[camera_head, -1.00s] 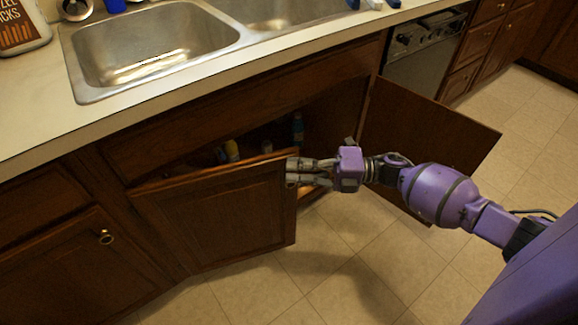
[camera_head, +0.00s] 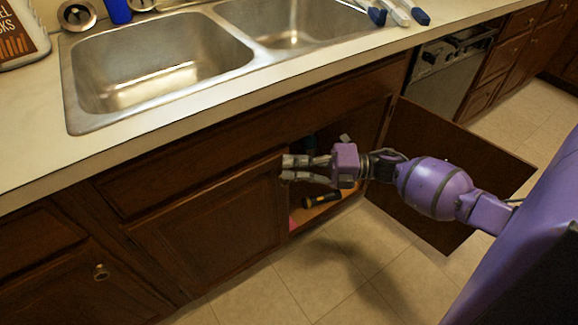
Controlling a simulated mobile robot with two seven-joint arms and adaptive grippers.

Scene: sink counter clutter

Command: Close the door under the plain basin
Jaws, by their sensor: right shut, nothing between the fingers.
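The left cabinet door (camera_head: 215,225), brown wood with a raised panel, is under the left basin (camera_head: 160,62), which looks empty and plain. The door stands nearly flush with the cabinet front; I cannot tell whether it is fully shut. My right gripper (camera_head: 286,168) is shut and empty, its fingertips at the door's upper right edge. Whether they touch it is unclear. The right cabinet door (camera_head: 455,165) stands wide open behind my right arm, under the right basin (camera_head: 290,22). My left gripper is not in view.
A black and yellow item (camera_head: 322,199) lies inside the open cabinet half. Blue-and-white tools (camera_head: 398,12) lie by the right basin, and a blue object (camera_head: 118,10) stands behind the left one. The tiled floor (camera_head: 330,270) in front is clear.

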